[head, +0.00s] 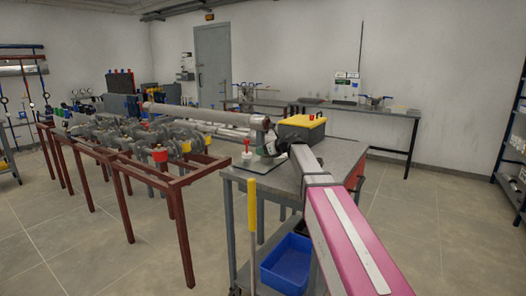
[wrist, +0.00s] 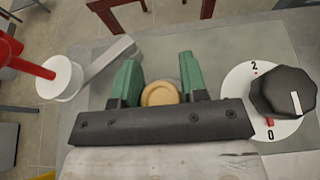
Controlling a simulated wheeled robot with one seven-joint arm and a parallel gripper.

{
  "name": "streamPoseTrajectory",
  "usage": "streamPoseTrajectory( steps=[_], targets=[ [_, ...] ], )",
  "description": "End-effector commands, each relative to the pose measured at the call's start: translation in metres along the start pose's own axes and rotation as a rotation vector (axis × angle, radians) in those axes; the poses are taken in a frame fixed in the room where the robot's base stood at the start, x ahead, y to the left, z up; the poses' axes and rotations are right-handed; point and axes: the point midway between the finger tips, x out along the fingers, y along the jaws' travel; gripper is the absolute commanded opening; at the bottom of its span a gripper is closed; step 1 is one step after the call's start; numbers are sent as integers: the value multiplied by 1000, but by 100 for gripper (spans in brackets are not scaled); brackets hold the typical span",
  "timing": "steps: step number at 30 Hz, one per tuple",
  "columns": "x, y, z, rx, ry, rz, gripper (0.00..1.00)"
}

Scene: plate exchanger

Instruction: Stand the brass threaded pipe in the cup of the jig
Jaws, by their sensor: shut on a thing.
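My gripper (wrist: 158,78) has green fingers and is shut on a round brass piece, which I take to be the brass threaded pipe (wrist: 160,94), seen nearly end-on in the wrist view. Its threads and lower part are hidden. In the head view my gripper (head: 264,148) is over the near-left part of the grey workbench, and the pipe cannot be made out. A pale grey plate (wrist: 85,122) lies below the gripper in the wrist view. I cannot make out the cup of the jig.
A white round piece with a red rod (wrist: 60,78) is left of my gripper; a black knob on a white dial (wrist: 283,92) is right. A yellow-lidded box (head: 302,121) stands behind on the grey workbench (head: 340,156). A brown frame with pipework (head: 180,182) is at left.

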Motion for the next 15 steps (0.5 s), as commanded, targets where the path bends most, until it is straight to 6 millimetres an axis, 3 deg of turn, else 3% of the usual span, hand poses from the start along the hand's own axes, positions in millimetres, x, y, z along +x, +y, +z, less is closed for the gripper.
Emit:
streamPoseTrajectory(
  steps=[5,6,9,15],
  targets=[
    [1,0,-2,0,0,0,14],
    [1,0,-2,0,-1,0,43],
    [1,0,-2,0,0,0,70],
    [1,0,-2,0,0,0,70]
  ],
)
